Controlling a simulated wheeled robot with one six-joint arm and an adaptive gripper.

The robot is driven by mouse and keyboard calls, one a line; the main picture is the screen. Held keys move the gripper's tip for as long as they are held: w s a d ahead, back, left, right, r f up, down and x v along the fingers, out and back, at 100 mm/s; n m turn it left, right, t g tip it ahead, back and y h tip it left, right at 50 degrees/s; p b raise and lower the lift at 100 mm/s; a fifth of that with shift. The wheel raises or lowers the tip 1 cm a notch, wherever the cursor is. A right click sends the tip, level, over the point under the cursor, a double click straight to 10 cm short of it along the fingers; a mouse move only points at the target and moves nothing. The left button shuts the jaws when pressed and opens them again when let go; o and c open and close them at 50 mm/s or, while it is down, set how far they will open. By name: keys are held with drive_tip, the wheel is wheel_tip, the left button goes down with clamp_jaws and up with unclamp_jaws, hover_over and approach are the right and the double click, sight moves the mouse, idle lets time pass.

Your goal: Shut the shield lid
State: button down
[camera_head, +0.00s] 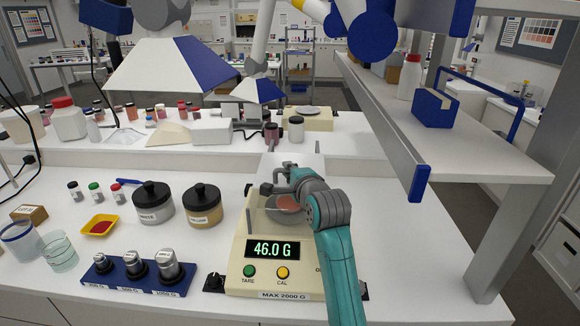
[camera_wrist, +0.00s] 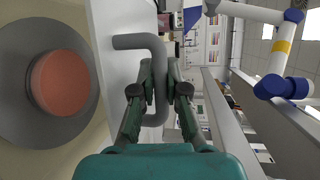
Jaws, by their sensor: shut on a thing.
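The balance (camera_head: 242,222) stands on the bench, its display reading 46.0 G. Its round grey pan (camera_wrist: 20,112) holds a reddish disc of material (camera_wrist: 60,82), which also shows in the head view (camera_head: 288,203). A pale panel (camera_head: 302,163), seemingly the shield lid, shows behind the pan; its exact angle is hard to tell. A grey bent handle (camera_wrist: 130,42) runs between my fingers in the wrist view. My gripper (camera_wrist: 160,82) is shut on this handle, beside the pan. In the head view my gripper (camera_head: 290,180) hides part of the pan and the handle.
Black-lidded jars (camera_head: 153,203) and a yellow tray (camera_head: 100,226) stand left of the balance. A blue weight block (camera_head: 125,283) lies at the front left. A raised shelf (camera_head: 440,130) overhangs the right. Bare bench lies right of my arm.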

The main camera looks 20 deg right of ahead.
drive_tip(key=s+a, duration=0.2)
drive_tip(key=s, duration=0.5)
drive_tip(key=shift+s+a, duration=0.25)
drive_tip(key=shift+s, duration=0.15)
drive_tip(key=shift+f, duration=0.15)
drive_tip(key=c, duration=1.2)
unclamp_jaws()
drive_tip(key=shift+s, duration=0.1)
drive_tip(key=s, duration=0.4)
drive_tip(key=s+r, duration=0.1)
drive_tip(key=s, duration=0.2)
drive_tip(key=s+d+r, duration=0.1)
drive_tip(key=s, duration=0.3)
drive_tip(key=shift+s+r, duration=0.1)
drive_tip(key=shift+s, duration=0.25)
